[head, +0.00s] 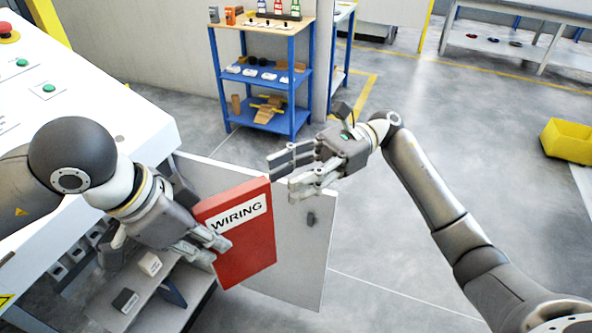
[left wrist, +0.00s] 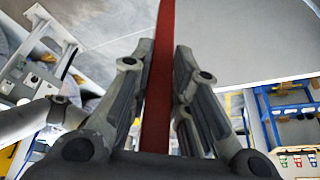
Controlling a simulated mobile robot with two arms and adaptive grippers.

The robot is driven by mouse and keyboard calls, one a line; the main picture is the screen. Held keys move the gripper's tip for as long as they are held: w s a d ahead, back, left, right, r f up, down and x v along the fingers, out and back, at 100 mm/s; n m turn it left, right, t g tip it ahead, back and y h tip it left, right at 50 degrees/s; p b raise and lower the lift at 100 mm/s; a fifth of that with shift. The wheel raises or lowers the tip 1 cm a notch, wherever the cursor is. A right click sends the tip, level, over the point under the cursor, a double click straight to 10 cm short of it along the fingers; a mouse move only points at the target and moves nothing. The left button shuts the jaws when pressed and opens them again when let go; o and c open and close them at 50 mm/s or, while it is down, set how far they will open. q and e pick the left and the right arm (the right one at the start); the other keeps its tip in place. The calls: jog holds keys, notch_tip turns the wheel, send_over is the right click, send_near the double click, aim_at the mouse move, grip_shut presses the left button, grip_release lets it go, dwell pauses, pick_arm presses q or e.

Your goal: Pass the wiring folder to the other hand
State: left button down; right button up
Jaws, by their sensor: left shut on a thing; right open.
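The wiring folder (head: 247,252) is red with a white label reading WIRING. My left gripper (head: 214,243) is shut on its left side and holds it upright, slightly tilted, in front of an open grey door. In the left wrist view the folder (left wrist: 160,85) shows edge-on as a red strip between the two fingers of my left gripper (left wrist: 158,85). My right gripper (head: 283,174) is open and empty, above and to the right of the folder, apart from it, with its fingers pointing left.
The open grey cabinet door (head: 312,255) stands behind the folder. A white machine (head: 95,95) with buttons is at the left. A blue shelf (head: 262,75) with tools stands at the back. A yellow bin (head: 567,141) is at the far right. The floor between is clear.

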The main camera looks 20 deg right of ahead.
aim_at(230, 205)
jog(key=x, duration=1.1)
jog(key=shift+a, duration=0.1)
grip_shut()
pick_arm(q)
jog(key=c, duration=1.3)
grip_release()
